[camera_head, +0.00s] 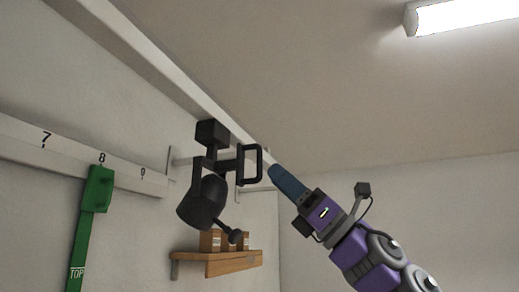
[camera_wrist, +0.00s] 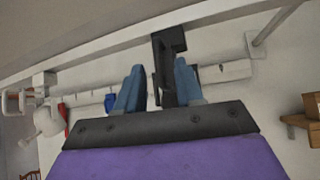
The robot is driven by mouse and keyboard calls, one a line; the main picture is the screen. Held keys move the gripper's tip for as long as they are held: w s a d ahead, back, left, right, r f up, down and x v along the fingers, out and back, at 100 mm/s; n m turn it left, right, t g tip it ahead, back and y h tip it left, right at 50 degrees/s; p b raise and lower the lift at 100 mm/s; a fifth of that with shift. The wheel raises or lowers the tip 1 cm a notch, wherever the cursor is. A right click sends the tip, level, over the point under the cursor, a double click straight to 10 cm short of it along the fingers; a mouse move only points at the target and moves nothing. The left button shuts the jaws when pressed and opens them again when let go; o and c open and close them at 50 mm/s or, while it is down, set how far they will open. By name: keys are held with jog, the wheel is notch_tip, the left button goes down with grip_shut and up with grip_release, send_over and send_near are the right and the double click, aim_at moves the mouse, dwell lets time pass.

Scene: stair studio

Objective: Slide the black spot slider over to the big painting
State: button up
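The black spot slider (camera_head: 203,195) hangs from a long pale rail (camera_head: 190,95) under the ceiling, with a black loop handle (camera_head: 251,165) on its right side. My gripper (camera_head: 274,171) is just right of the handle, its blue fingertips close to it. In the wrist view my gripper (camera_wrist: 157,85) has its two blue fingers spread apart, with part of the black slider (camera_wrist: 167,50) showing between and beyond them. I cannot tell if the fingers touch the handle. No big painting is in view.
A green slider marked TOP (camera_head: 88,225) hangs on a numbered wall rail (camera_head: 125,175) at left. A wooden shelf (camera_head: 235,262) with small boxes sits below the black slider. A white lamp-like fixture (camera_wrist: 45,120) shows at left in the wrist view.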

aim_at(260, 172)
jog(key=p+x, duration=0.3)
jog(key=x, duration=0.3)
jog(key=shift+a, duration=0.15)
jog(key=shift+c, duration=0.3)
jog(key=shift+s, duration=0.1)
grip_shut()
